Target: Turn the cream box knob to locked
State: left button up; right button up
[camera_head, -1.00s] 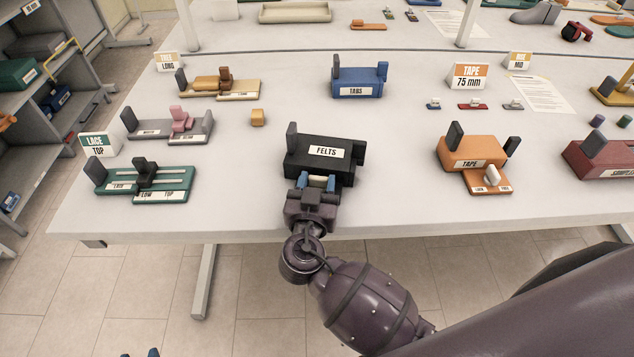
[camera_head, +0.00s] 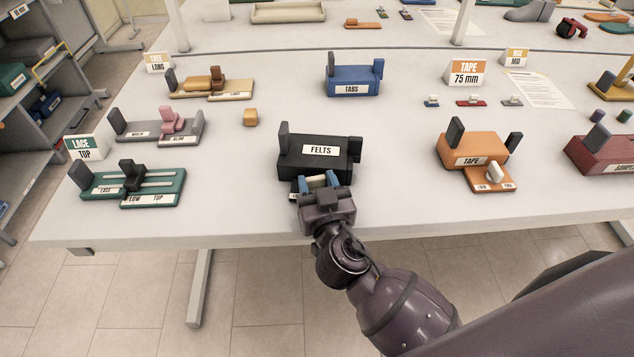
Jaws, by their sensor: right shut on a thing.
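A black box (camera_head: 300,163) with a FELTS label stands near the table's front edge. At its front is a small plate with a label, mostly hidden by my right gripper (camera_head: 318,181). A cream knob (camera_head: 316,182) shows between the gripper's blue fingertips, and the gripper is shut on it. The plate's label is covered, so which mark the knob points at cannot be read. My left gripper is not in view.
An orange TAPE box (camera_head: 472,148) with a whitish knob (camera_head: 494,172) stands to the right. A green LACE slider board (camera_head: 105,183) lies to the left. A blue TABS box (camera_head: 353,80) stands behind. Bare table lies between them.

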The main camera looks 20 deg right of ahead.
jog(key=o, duration=0.8)
jog(key=shift+c, duration=0.2)
jog(key=shift+o, duration=0.9)
pick_arm(q)
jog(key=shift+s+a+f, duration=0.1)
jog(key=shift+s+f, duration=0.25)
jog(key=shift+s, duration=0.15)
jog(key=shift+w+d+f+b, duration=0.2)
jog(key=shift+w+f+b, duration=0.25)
jog(key=shift+b, duration=0.65)
pick_arm(e)
jog(key=s+a, duration=0.1)
jog(key=s, duration=0.9)
jog(key=shift+s, duration=0.4)
